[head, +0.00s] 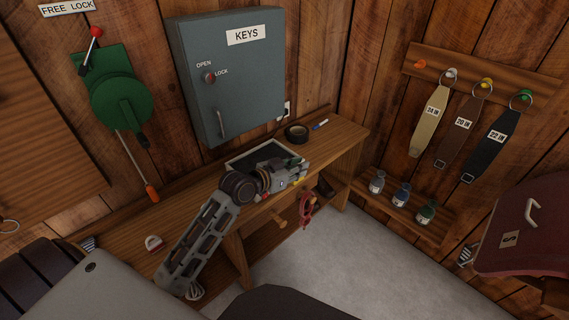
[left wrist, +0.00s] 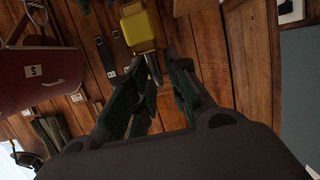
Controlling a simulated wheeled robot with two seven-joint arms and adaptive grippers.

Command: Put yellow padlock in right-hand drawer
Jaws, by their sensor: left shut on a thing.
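The yellow padlock (left wrist: 143,28) shows at the top of the left wrist view, its body beyond the fingertips and its shackle between them. My left gripper (left wrist: 160,72) is shut on it at the shackle. In the head view my left gripper (head: 296,172) is above the right part of the wooden bench, and only a small bit of the padlock (head: 298,182) shows beside it. A round wooden knob (head: 279,220) shows below the bench's front edge; my arm partly hides the drawer fronts, and I cannot tell how far any drawer is open. My right gripper is out of view.
A dark framed tray (head: 238,163) lies on the bench behind my gripper, with black tape (head: 297,133) and a blue marker (head: 320,125) to the right. A grey key cabinet (head: 235,80) hangs above. A red item (head: 307,204) hangs at the bench front. Floor at right is clear.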

